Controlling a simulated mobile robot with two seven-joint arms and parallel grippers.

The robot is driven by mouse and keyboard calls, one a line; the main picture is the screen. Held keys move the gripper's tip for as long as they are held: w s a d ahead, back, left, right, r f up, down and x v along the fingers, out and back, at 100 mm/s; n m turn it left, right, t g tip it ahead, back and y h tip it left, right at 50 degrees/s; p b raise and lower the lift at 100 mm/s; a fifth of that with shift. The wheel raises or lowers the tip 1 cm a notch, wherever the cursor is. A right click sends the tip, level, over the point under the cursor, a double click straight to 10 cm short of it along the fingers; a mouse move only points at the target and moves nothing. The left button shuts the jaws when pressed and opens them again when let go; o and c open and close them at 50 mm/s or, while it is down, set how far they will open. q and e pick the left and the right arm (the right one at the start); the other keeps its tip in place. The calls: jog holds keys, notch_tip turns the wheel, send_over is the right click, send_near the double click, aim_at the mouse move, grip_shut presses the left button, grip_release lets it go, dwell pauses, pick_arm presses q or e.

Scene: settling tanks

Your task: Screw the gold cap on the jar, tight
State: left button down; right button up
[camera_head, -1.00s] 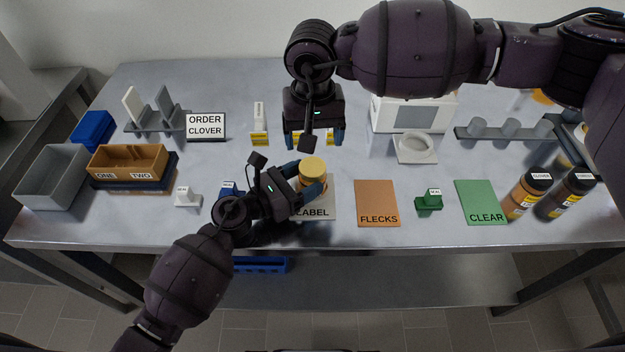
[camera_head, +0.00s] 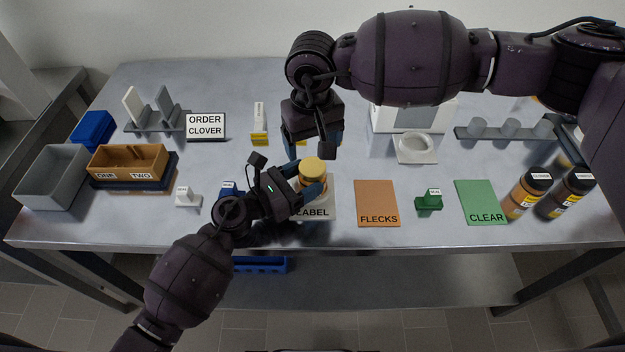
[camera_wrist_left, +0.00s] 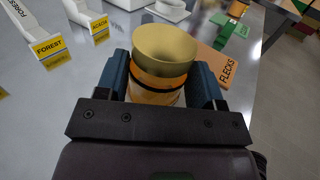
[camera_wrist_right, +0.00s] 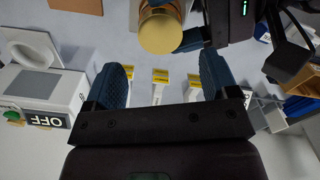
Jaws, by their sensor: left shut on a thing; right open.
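The jar (camera_wrist_left: 155,92) stands on the white LABEL mat (camera_head: 318,203), amber inside, with the gold cap (camera_head: 313,171) sitting on its mouth. The cap also shows in the left wrist view (camera_wrist_left: 165,50) and at the top of the right wrist view (camera_wrist_right: 161,31). Whether its thread is engaged cannot be told. My left gripper (camera_head: 309,186) is shut around the jar's body from the left, below the cap. My right gripper (camera_head: 312,143) is open and empty, behind the jar and apart from the cap; its spread fingers show in the right wrist view (camera_wrist_right: 165,85).
To the right lie the orange FLECKS mat (camera_head: 377,203), a green stamp (camera_head: 428,200), the green CLEAR mat (camera_head: 481,202) and two dark-capped jars (camera_head: 527,193). A white box (camera_head: 413,117) and ring (camera_head: 416,148) stand behind. Small labelled holders (camera_wrist_right: 160,85) stand beyond the right gripper.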

aim_at(313, 166)
jog(key=shift+f, duration=3.2)
jog(key=shift+c, duration=0.5)
jog(key=c, duration=0.7)
jog(key=o, duration=0.9)
jog(key=shift+r, duration=2.3)
